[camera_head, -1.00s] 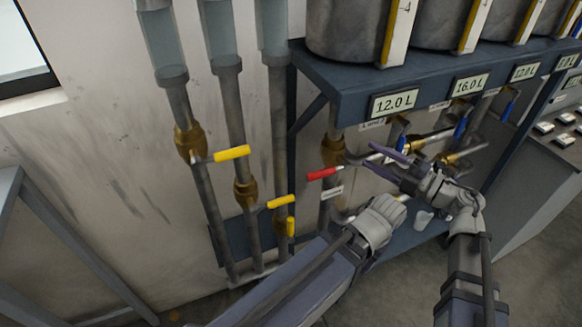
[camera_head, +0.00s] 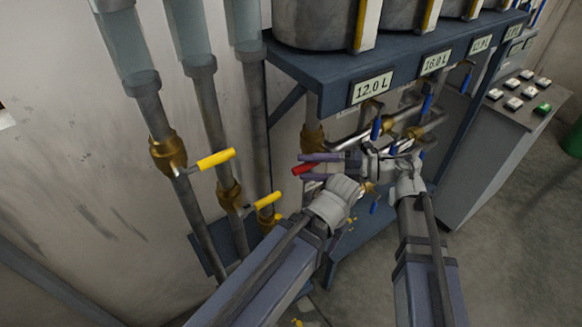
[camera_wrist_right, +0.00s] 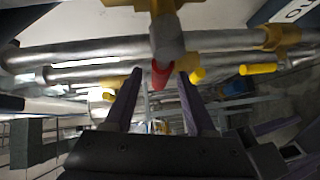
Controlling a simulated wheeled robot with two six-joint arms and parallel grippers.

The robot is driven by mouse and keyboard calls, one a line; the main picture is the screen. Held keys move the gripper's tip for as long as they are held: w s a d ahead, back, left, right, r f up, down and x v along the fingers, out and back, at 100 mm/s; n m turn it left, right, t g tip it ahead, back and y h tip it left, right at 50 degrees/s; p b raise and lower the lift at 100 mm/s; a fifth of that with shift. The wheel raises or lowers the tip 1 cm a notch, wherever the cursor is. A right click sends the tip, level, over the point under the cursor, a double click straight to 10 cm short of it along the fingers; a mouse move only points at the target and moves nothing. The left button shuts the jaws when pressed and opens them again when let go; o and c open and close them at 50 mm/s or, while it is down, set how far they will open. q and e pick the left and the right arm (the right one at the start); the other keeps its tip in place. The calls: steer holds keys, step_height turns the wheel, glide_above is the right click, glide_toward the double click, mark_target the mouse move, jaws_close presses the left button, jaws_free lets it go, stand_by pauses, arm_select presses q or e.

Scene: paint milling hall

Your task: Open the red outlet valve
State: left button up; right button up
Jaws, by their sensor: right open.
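The red outlet valve handle (camera_head: 302,169) sticks out from the brass valve body (camera_head: 312,138) on the pipe under the first tank. My right gripper (camera_head: 305,167) reaches it from the right in the head view, with its purple fingers open on either side of the handle. The right wrist view shows the red handle (camera_wrist_right: 160,74) end-on between the open fingertips (camera_wrist_right: 160,72); I see a gap on both sides. My left wrist is just below in the head view; its fingers are hidden.
Yellow-handled valves (camera_head: 216,159) sit on the pipes to the left. Blue-handled valves (camera_head: 376,128) hang under the steel shelf (camera_head: 330,82), close above my right arm. A button console (camera_head: 510,100) stands at the right. Open floor lies at the lower right.

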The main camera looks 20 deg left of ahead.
steer(key=a, duration=0.4)
steer(key=shift+s+a+f, duration=0.25)
steer(key=shift+s+f, duration=0.05)
jaws_close()
stand_by(1.2)
